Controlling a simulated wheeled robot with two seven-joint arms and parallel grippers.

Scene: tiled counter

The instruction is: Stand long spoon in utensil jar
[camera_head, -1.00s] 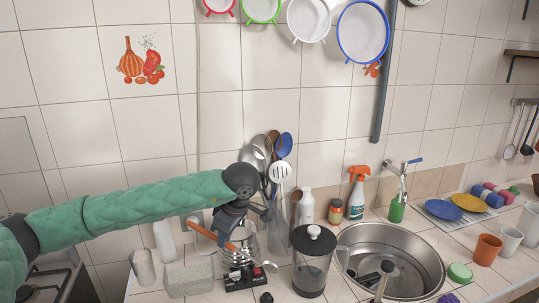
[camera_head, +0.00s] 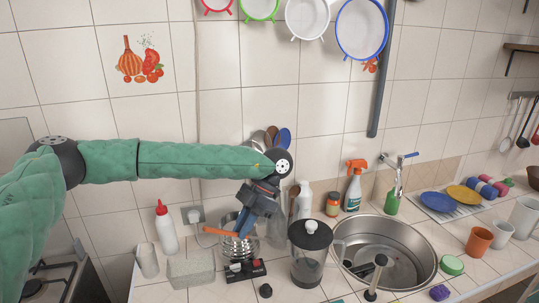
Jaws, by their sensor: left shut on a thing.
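My left gripper (camera_head: 243,224) reaches in from the left and points down over the counter. It is shut on an orange stick-like handle (camera_head: 220,232), which seems to be the long spoon's. The handle lies nearly level, with its free end to the left; the spoon's other end is hidden or too small to make out. The utensil jar (camera_head: 277,236) stands just right of and behind the gripper, mostly hidden by it. Tops of several utensils (camera_head: 285,137) show above my wrist, one of them blue. My right gripper is not in view.
A shiny metal vessel (camera_head: 248,251) is below the gripper, by a black and red device (camera_head: 244,271). A black-lidded glass press (camera_head: 308,265) stands right of it, before the sink (camera_head: 415,240). A grey block (camera_head: 191,267) and a red-capped bottle (camera_head: 166,230) are at left.

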